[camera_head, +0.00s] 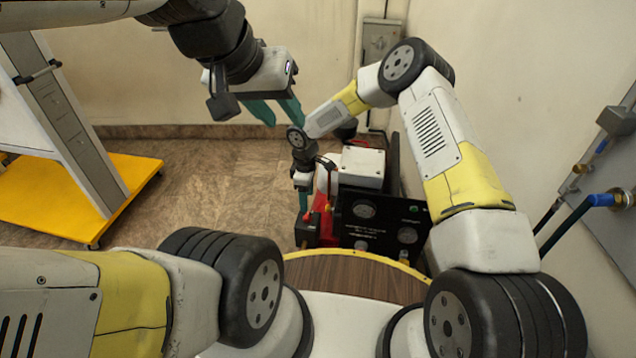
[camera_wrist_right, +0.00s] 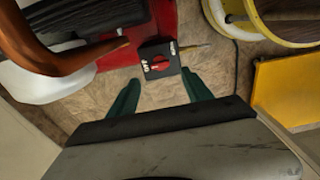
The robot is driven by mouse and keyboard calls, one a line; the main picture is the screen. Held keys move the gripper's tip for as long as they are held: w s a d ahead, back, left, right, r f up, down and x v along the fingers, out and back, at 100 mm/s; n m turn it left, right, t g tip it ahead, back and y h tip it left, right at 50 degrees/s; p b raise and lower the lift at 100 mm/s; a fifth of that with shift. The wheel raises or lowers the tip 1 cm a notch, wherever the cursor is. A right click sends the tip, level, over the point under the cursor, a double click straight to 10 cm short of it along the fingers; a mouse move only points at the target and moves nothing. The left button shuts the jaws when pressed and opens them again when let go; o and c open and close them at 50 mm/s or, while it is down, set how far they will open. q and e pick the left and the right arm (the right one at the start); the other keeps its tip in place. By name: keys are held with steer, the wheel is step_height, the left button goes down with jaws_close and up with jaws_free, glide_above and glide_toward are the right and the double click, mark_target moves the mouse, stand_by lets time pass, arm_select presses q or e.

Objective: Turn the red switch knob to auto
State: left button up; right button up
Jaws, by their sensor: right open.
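The small red switch knob (camera_wrist_right: 158,62) sits on a black switch plate (camera_wrist_right: 164,72) with white lettering at two sides, in the right wrist view. The lettering is too small to read surely, and the knob's exact angle is hard to tell. My right gripper (camera_wrist_right: 159,80) is open and empty. Its green fingertips lie either side of the plate in the picture, and no contact shows. In the head view my right gripper (camera_head: 302,188) points down beside the red part of the machine (camera_head: 323,205); the knob cannot be made out there. My left gripper (camera_head: 283,116) is open and empty, higher up.
A black gauge panel (camera_head: 375,232) stands just right of the right gripper, with a white box (camera_head: 363,166) behind it. A blue-handled valve (camera_head: 602,200) is on the right wall. A yellow-based stand (camera_head: 130,175) is at the left. The floor between is clear.

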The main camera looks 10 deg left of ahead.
mark_target(308, 214)
step_height(308, 214, down, 8)
steer(key=shift+r, duration=0.25)
jaws_close()
stand_by(0.3)
